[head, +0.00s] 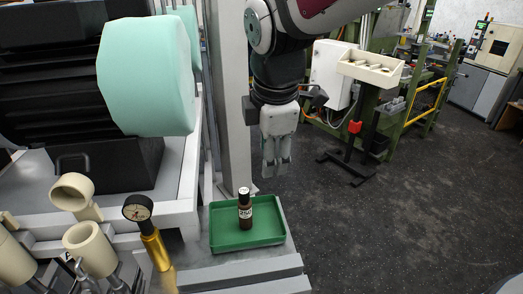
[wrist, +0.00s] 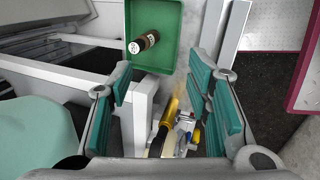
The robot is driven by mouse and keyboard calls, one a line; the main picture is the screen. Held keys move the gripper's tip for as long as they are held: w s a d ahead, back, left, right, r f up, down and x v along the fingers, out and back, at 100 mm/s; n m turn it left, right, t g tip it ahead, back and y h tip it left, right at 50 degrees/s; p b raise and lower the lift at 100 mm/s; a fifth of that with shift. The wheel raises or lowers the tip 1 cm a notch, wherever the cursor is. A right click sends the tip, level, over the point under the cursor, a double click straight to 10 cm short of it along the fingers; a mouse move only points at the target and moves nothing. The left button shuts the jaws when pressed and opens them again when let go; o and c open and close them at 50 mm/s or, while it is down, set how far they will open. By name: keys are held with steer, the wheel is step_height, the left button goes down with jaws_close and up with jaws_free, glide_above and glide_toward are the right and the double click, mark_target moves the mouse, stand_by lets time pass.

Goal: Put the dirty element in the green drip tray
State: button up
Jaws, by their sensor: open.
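The dirty element (head: 246,211) is a small dark brown cylinder with a white label reading 250. It stands upright inside the green drip tray (head: 268,238), apart from its walls. In the wrist view the element (wrist: 149,41) shows near the top, inside the tray (wrist: 172,15). My gripper (head: 276,172) hangs behind and above the tray, to the right of the element and apart from it. Its teal-padded fingers (wrist: 172,85) are spread wide with nothing held between them.
A grey upright post (head: 232,100) stands behind the tray.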

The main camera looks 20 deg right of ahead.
steer(key=s+d+r+m+t+y, duration=0.1)
steer(key=s+m+t, duration=0.1)
steer(key=s+m, duration=1.1)
steer(key=shift+r+m, duration=0.4)
steer(key=shift+m, duration=1.4)
steer(key=shift+s, duration=0.1)
